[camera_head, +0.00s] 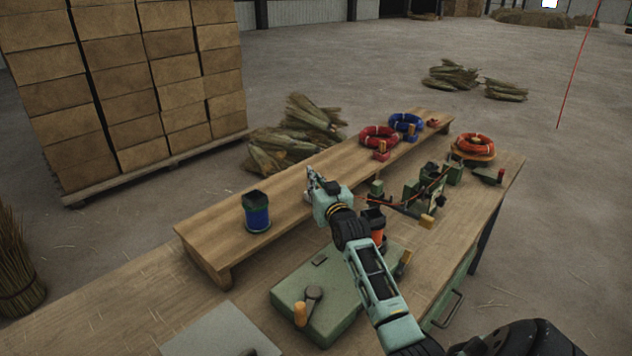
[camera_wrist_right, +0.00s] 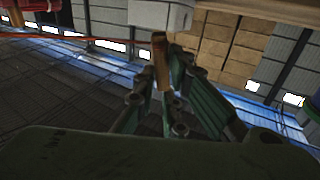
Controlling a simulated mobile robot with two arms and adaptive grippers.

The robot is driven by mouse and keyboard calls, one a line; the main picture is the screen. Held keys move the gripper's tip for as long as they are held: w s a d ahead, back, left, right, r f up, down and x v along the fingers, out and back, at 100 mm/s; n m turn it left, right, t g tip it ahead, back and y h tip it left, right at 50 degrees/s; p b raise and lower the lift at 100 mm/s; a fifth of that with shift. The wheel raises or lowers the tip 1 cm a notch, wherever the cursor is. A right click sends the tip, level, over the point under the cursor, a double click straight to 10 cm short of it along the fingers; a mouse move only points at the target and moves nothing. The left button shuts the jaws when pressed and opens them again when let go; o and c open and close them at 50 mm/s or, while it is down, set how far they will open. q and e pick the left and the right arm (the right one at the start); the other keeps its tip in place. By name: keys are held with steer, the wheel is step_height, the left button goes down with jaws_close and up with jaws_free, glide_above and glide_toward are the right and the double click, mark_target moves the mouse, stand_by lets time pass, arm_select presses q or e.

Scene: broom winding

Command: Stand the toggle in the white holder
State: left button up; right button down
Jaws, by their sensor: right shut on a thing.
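My right gripper (camera_head: 314,181) is over the raised wooden shelf, its fingers pointing away toward the back left. In the right wrist view its fingers (camera_wrist_right: 162,88) are shut on the toggle (camera_wrist_right: 160,62), a short brown wooden peg. A pale block, probably the white holder (camera_wrist_right: 160,14), is close to the peg's end in that view. I cannot tell whether they touch. In the head view only a small pale patch, perhaps the holder (camera_head: 307,196), shows beside the gripper, which hides most of that spot. My left gripper is not in view.
A blue spool in a dark green holder (camera_head: 257,212) stands left on the shelf (camera_head: 205,228). Red (camera_head: 379,137) and blue (camera_head: 406,122) coils lie at its far end. A green crank box (camera_head: 335,290) is below my forearm. An orange coil (camera_head: 474,145) lies at the right.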

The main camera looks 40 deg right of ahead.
steer(key=shift+a, duration=0.1)
steer(key=shift+f+b, duration=0.45)
steer(key=shift+f, duration=0.35)
stand_by(0.4)
steer(key=c, duration=2.1)
jaws_free()
steer(key=shift+s+a+r+p, duration=0.1)
steer(key=shift+s+a+p, duration=0.2)
steer(key=shift+s+p, duration=0.4)
steer(key=p+v, duration=0.6)
steer(key=v, duration=0.3)
steer(key=shift+s+p, duration=0.25)
steer(key=shift+p, duration=0.1)
steer(key=shift+a, duration=0.1)
